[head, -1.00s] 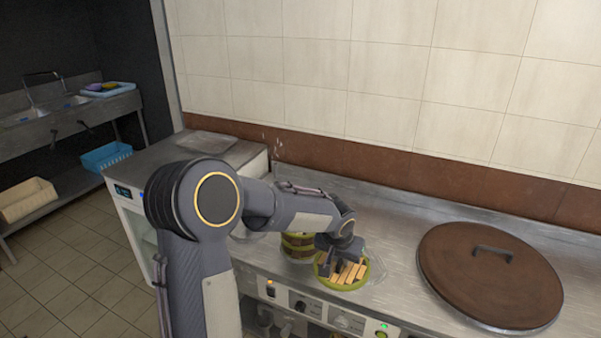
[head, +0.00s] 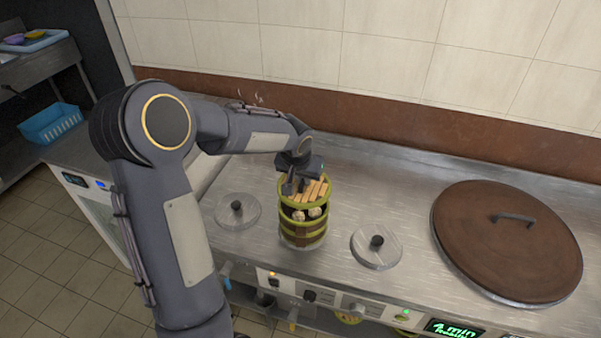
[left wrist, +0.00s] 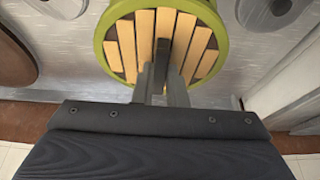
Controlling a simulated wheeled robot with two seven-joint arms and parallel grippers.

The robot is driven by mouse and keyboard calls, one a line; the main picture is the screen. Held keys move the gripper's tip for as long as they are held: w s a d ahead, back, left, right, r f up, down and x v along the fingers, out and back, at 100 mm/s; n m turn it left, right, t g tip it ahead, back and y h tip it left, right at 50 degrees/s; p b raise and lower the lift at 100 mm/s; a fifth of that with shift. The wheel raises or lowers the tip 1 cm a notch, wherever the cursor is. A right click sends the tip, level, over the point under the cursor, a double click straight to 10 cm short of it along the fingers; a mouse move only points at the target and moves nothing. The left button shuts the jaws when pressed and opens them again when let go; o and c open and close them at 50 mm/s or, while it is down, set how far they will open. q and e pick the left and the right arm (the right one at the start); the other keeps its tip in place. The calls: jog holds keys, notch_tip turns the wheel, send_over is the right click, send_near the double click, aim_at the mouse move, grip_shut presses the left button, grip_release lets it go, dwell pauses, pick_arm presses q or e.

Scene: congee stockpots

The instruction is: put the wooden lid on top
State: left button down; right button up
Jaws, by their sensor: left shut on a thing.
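The wooden lid (head: 316,189) is round, with pale slats and a green rim. My left gripper (head: 296,184) is shut on it from above. The lid is over the green-and-brown steamer basket (head: 303,237), with its front edge apart from the basket's rim. Pale buns (head: 306,214) show in the gap between them. In the left wrist view, the lid (left wrist: 143,40) fills the top middle, with the gripper fingers (left wrist: 163,75) at its central bar. The lid hides the basket there, and contact at the back cannot be told. My right gripper is in neither view.
A large brown lid (head: 508,245) lies farther right. The counter behind the basket is clear up to the wall.

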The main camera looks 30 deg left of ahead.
aim_at(303, 194)
pick_arm(q)
jog(key=shift+f+b, duration=1.45)
jog(key=shift+f, duration=1)
jog(key=shift+s, duration=0.2)
jog(key=shift+b, duration=0.45)
jog(key=shift+f+b, duration=0.55)
jog(key=c, duration=1.9)
grip_release()
jog(key=shift+o, duration=0.8)
